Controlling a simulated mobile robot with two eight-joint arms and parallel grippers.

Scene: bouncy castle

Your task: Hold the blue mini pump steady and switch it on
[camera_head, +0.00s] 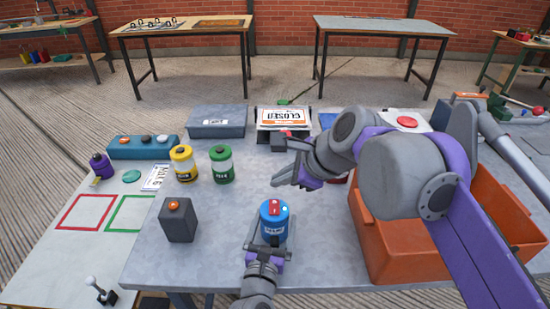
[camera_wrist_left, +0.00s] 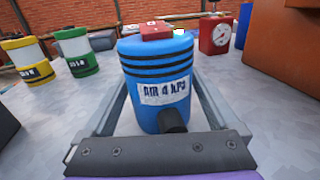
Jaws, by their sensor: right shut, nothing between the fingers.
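The blue mini pump (camera_head: 274,229) stands upright near the table's front edge, with a red switch (camera_head: 273,207) on top. A small bright cyan spot shows beside the switch. In the left wrist view the pump (camera_wrist_left: 157,62) has a white label and a dark nozzle facing me. My left gripper (camera_head: 268,240) comes from the front, its fingers along both sides of the pump and seemingly against it; the far contact is hidden. My right gripper (camera_head: 280,181) is shut and empty, above and behind the pump, apart from it.
A grey box with an orange button (camera_head: 178,220) stands left of the pump. Yellow (camera_head: 183,164) and green (camera_head: 221,165) canisters stand behind it. An orange crate (camera_head: 395,258) is at right, partly hidden by my right arm. Bare table lies left of the pump.

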